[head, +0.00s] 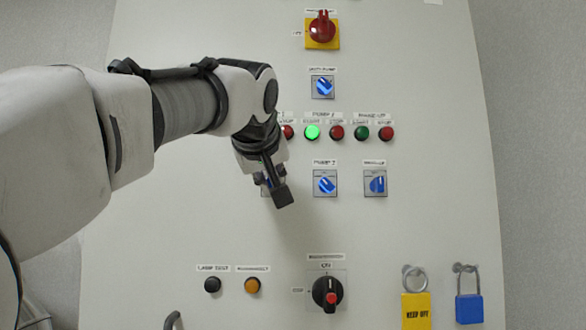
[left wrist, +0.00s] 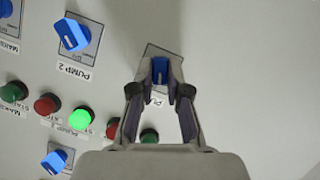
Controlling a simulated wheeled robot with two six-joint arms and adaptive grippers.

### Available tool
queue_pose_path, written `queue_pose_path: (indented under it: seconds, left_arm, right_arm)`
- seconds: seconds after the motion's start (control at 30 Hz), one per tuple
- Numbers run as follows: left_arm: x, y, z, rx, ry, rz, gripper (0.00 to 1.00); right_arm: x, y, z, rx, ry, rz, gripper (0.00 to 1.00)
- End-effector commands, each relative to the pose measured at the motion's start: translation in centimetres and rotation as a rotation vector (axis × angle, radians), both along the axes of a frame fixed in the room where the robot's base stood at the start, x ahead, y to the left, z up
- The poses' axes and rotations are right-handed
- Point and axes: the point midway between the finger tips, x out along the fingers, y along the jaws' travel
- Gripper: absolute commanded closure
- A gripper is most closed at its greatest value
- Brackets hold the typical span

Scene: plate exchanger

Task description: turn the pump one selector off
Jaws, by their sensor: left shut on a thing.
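The pump one selector (left wrist: 160,68) is a blue knob on a grey square plate. In the left wrist view it stands between my fingertips, its handle roughly along the picture's vertical. Its label is mostly covered, with only a "P" readable. My left gripper (head: 273,187) is at the panel and is shut on this knob. The gripper also shows in the left wrist view (left wrist: 160,74), one finger on each side of the knob. In the head view the gripper hides nearly all of the selector. My right gripper is not in view.
To the right are the pump 2 selector (head: 325,184) and another blue selector (head: 375,184). Above are a lit green button (head: 312,132), several other buttons and a red rotary switch (head: 322,28). Below are a black rotary switch (head: 328,292) and a blue padlock (head: 468,308).

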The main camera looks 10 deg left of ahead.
Motion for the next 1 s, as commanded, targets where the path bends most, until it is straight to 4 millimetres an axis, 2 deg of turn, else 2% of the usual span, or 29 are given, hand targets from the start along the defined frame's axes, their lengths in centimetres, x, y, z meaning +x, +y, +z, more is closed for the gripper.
queue_pose_path:
  seconds: [0.2,0.5,1.0]
  left_arm:
    - [0.1,-0.2,-0.3,0.162,0.061,0.001,1.0]
    - [0.2,-0.3,-0.5,0.303,0.102,0.001,1.0]
    - [0.2,-0.3,-0.6,0.338,0.111,0.0,1.0]
  right_arm:
    - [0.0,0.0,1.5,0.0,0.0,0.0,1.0]
    - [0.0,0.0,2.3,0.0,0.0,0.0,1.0]
    - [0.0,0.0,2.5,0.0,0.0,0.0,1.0]
